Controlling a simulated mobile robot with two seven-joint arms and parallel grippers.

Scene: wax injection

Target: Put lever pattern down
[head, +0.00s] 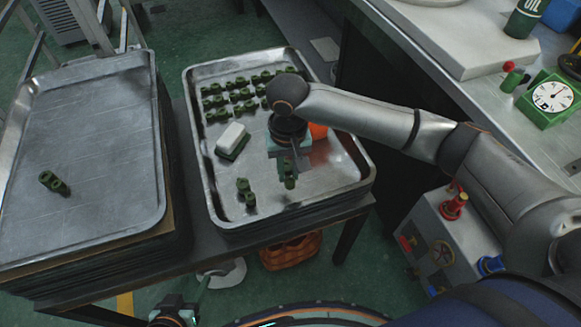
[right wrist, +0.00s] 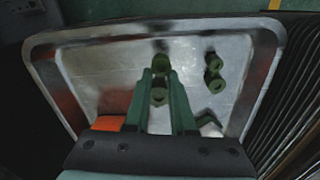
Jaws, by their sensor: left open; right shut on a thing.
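My right gripper (head: 288,167) is shut on a dark green lever pattern (head: 289,182), low over the front part of the right metal tray (head: 335,190). In the right wrist view the held lever pattern (right wrist: 160,64) shows between the green fingers (right wrist: 160,90). I cannot tell whether it touches the tray floor. Several others stand in rows (head: 240,92) at the tray's back, partly hidden by my right arm. My left gripper (head: 174,315) is open, at the bottom edge of the head view.
A white-and-green block (head: 232,139) and an orange object (head: 318,131) lie in the right tray near my gripper. The left tray (head: 90,115) holds one lever pattern (head: 54,183) and is otherwise bare. A green gauge (head: 550,98) stands on the right bench.

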